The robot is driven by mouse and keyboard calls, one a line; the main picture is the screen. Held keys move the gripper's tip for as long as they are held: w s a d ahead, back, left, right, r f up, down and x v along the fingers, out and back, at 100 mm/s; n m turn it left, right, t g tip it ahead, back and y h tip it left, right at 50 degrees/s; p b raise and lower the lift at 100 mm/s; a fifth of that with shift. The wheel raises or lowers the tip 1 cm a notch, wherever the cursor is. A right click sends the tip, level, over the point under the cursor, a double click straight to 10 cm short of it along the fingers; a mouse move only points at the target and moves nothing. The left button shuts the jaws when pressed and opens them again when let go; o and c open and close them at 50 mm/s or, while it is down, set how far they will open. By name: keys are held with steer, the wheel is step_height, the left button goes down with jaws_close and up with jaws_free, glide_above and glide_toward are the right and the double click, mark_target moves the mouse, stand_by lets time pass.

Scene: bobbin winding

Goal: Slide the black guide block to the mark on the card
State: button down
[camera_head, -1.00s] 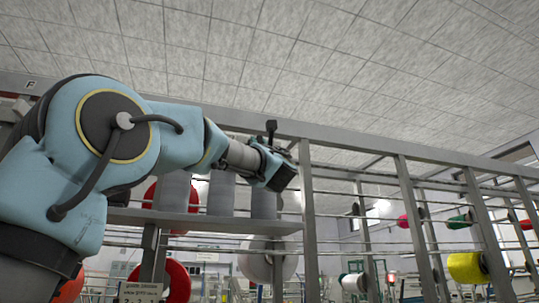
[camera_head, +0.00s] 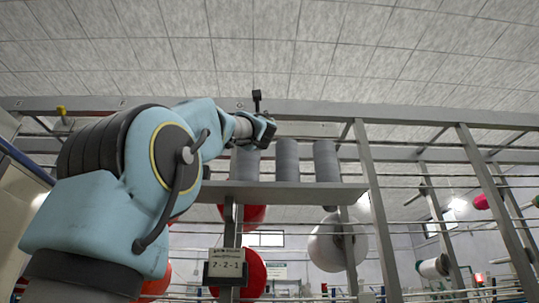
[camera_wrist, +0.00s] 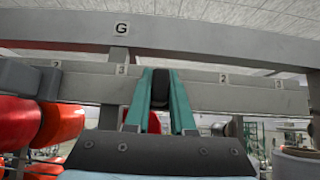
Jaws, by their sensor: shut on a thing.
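The black guide block (camera_wrist: 160,88) shows in the middle of the wrist view, between the two teal fingers of my gripper (camera_wrist: 160,75). My gripper is shut on it. The block stands in front of a grey rail (camera_wrist: 205,87) with number labels; 2 and 3 show to its left and 2 and 3 to its right. The rail directly behind the block is hidden. In the head view my gripper (camera_head: 265,132) is up at the top frame beam, and the block cannot be made out there. The white card (camera_head: 226,266) hangs below the shelf and reads 2-2-1.
A shelf (camera_head: 290,194) with several grey cylinders (camera_head: 288,160) is below and right of my gripper. Red spools (camera_wrist: 62,123) stand at the left of the wrist view. Upright posts (camera_head: 375,210) and thin bars cross the frame.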

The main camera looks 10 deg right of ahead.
steer(key=shift+a, duration=0.15)
steer(key=c, duration=1.1)
jaws_free()
steer(key=shift+a, duration=0.1)
steer(key=o, duration=0.3)
steer(key=shift+o, duration=0.2)
steer(key=d+b+v, duration=0.1)
steer(key=b+v, duration=0.6)
steer(key=v, duration=0.3)
steer(key=shift+s+a+f, duration=0.25)
steer(key=shift+a+f, duration=0.05)
steer(key=shift+a, duration=0.25)
